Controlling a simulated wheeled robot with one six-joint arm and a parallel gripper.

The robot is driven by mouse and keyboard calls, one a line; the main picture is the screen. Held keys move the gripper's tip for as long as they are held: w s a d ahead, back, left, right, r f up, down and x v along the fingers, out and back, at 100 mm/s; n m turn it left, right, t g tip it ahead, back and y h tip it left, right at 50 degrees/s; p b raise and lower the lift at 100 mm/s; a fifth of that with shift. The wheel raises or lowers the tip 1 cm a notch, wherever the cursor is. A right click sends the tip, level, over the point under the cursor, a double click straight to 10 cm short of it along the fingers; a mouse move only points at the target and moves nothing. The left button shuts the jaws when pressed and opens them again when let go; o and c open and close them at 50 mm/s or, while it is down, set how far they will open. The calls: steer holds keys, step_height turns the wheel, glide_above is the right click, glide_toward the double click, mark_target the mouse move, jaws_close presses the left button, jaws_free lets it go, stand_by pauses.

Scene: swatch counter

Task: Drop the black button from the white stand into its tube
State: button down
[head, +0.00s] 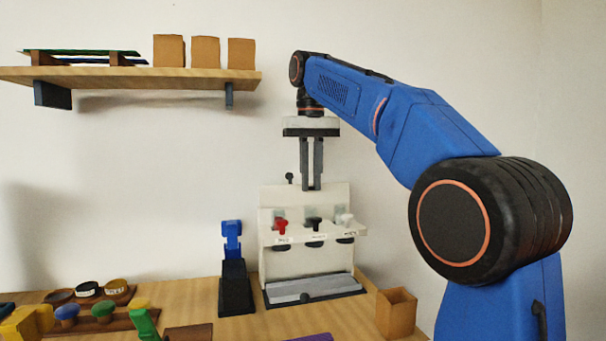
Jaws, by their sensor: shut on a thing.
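A white stand (333,195) is upright at the back of the counter, with a labelled ledge. Red (281,224), black (313,224) and white (344,219) knob-like pieces stand in a row along the ledge. I take the black one for a button, but cannot be sure. Dark oval shapes show under the ledge. My gripper (311,188) points straight down at the stand's top edge, above the black piece in the picture and apart from it. No tube is clearly identifiable.
A blue and black device (233,270) stands left of the stand, and an open tan box (397,312) to the right. Coloured knobs and dark discs crowd the front left. A wall shelf (150,76) holds tan boxes.

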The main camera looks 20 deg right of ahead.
mark_target(311, 194)
steer(key=shift+w, duration=0.25)
steer(key=shift+f, duration=2.2)
steer(key=shift+s, duration=0.1)
steer(key=c, duration=1.6)
jaws_free()
steer(key=shift+c, duration=0.2)
